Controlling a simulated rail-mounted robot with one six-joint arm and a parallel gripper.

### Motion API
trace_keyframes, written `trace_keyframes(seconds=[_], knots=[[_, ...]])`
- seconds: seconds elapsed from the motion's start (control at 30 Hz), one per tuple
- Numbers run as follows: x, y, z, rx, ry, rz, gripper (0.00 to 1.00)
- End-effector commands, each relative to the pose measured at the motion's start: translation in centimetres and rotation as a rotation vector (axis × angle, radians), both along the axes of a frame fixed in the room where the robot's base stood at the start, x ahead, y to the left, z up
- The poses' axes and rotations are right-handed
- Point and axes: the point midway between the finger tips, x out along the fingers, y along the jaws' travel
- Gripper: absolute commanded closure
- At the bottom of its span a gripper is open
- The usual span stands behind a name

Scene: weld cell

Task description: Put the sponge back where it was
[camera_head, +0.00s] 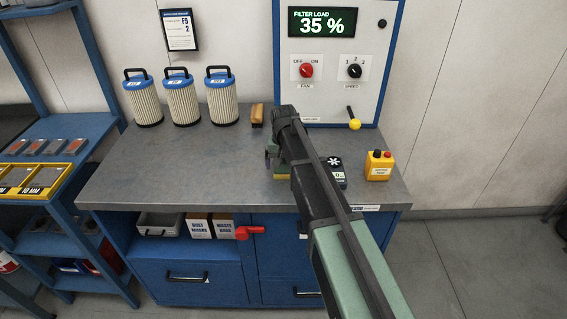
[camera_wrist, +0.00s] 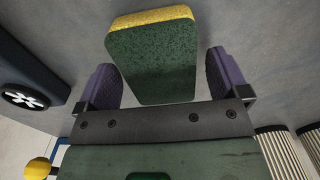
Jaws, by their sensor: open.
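The sponge (camera_wrist: 152,62) is a block with a dark green face and a yellow layer along its far edge in the wrist view. It lies on the grey bench top (camera_head: 180,165). My gripper (camera_wrist: 163,78) is open, with one purple finger on each side of the sponge. Gaps show between the fingers and the sponge. My arm hides much of that spot.
Three filter cartridges (camera_head: 182,103) stand at the back left of the bench. A brown brush (camera_head: 257,115) is left of my arm. A black box with a fan symbol (camera_head: 337,175) and a yellow button box (camera_head: 378,167) are on the right. The front left bench is clear.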

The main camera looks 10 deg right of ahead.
Motion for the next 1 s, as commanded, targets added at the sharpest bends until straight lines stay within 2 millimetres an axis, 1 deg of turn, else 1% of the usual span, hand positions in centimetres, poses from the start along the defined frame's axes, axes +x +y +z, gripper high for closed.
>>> trace_keyframes(seconds=[0.03,0.17,0.3,0.4,0.5,0.67,0.7,0.73,0.77,0.8,0.87,0.9,0.93,1.0], knots=[[0.0,0.0,1.5,0.0,0.0,0.0,0.07],[0.0,0.0,4.7,0.0,0.0,0.0,0.07],[0.0,0.0,8.6,0.0,0.0,0.0,0.07],[0.0,0.0,10.7,0.0,0.0,0.0,0.07],[0.0,0.0,11.8,0.0,0.0,0.0,0.07],[-0.3,0.0,11.7,0.0,0.0,0.001,0.07],[-1.4,0.0,11.6,0.0,0.0,0.007,0.07],[-2.8,0.0,11.6,0.0,0.0,0.016,0.07],[-4.8,0.0,11.6,0.0,0.001,0.028,0.07],[-8.2,0.0,11.6,0.0,0.001,0.052,0.07],[-14.0,-0.1,11.6,-0.001,0.001,0.094,0.07],[-17.6,-0.1,11.6,-0.001,0.002,0.124,0.07],[-19.9,-0.1,11.6,-0.001,0.002,0.145,0.07],[-24.1,-0.1,11.6,-0.001,0.002,0.184,0.07]])
